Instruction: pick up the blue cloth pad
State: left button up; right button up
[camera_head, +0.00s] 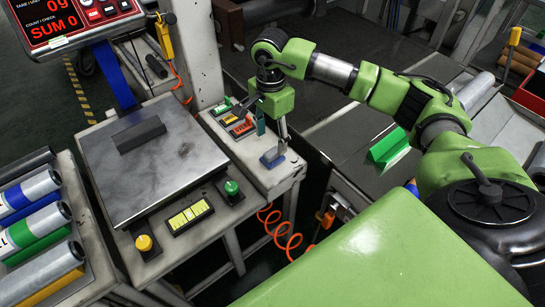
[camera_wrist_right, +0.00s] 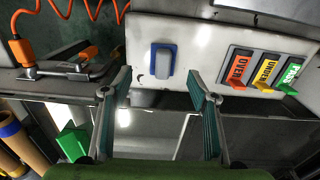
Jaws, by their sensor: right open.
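My right gripper (camera_head: 272,127) hangs above the ledge, just behind and above the pad. Its two teal-lined fingers (camera_wrist_right: 160,82) are apart and nothing is between them. In the wrist view the pad appears beyond the fingertips, between their lines. My left gripper is not in view.
A scale plate (camera_head: 165,175) with a dark bar stands left. An orange coiled hose (camera_head: 285,232) hangs below. A green block (camera_head: 388,148) lies right.

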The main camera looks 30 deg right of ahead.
aim_at(271, 152)
jog(key=shift+f, duration=2)
jog(key=f, duration=0.4)
jog(key=shift+w+d+f+b, duration=0.1)
jog(key=shift+w+d+b, duration=0.1)
jog(key=shift+w+b, duration=0.15)
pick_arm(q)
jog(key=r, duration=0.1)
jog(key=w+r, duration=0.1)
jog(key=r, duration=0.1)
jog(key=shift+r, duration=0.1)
pick_arm(e)
jog(key=c, duration=1.2)
